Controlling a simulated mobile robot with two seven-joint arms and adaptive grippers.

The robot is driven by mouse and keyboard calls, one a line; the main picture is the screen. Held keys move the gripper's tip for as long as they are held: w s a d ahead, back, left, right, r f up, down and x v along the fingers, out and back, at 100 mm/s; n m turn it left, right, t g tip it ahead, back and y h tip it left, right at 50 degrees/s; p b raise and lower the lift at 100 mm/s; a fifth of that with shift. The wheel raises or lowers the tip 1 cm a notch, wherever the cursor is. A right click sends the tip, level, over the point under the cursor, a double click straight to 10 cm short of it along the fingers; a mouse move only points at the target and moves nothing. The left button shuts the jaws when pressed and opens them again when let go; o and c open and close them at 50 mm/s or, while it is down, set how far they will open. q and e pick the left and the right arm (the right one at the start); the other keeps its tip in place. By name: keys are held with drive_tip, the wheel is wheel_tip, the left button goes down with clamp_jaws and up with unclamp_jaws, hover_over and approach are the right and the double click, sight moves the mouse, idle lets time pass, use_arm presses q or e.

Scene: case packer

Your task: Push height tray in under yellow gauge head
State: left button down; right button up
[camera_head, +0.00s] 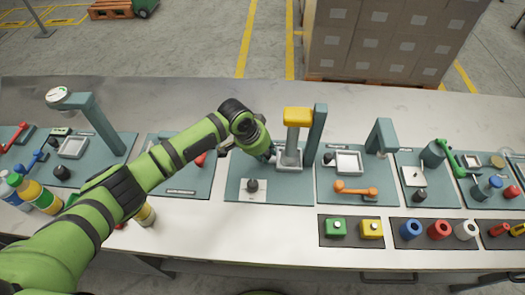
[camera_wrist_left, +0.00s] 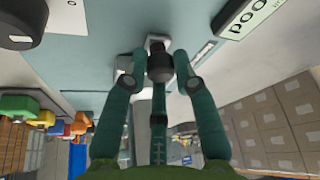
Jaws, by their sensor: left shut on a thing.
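The yellow gauge head (camera_head: 298,116) sits on a grey stem beside a dark teal post (camera_head: 316,135). The pale grey height tray (camera_head: 290,167) lies at the foot of this gauge, partly hidden by my gripper. My left gripper (camera_head: 271,154) is low at the tray's left side. In the left wrist view its teal fingers (camera_wrist_left: 159,60) are shut on a dark round knob (camera_wrist_left: 159,68), with part of the pale tray (camera_wrist_left: 126,68) beyond it. My right gripper is not in view.
A black knob on a white plate (camera_head: 247,197) stands in front on the same teal base. To the right are a square-framed tray (camera_head: 348,152), another teal post (camera_head: 382,138) and an orange handle (camera_head: 355,188). Green and yellow blocks (camera_head: 370,228) stand in front.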

use_arm(q)
drive_tip(key=c, duration=1.1)
unclamp_jaws()
drive_tip(key=shift+w+d+r, duration=0.1)
drive_tip(key=shift+d+r, duration=0.15)
drive_tip(key=shift+d, duration=0.05)
drive_tip(key=shift+o, duration=0.4)
drive_tip(key=shift+f, duration=0.1)
drive_tip(key=shift+a, duration=0.1)
drive_tip(key=v, duration=1.1)
drive_tip(key=shift+r, duration=0.4)
drive_tip(key=shift+a, duration=0.1)
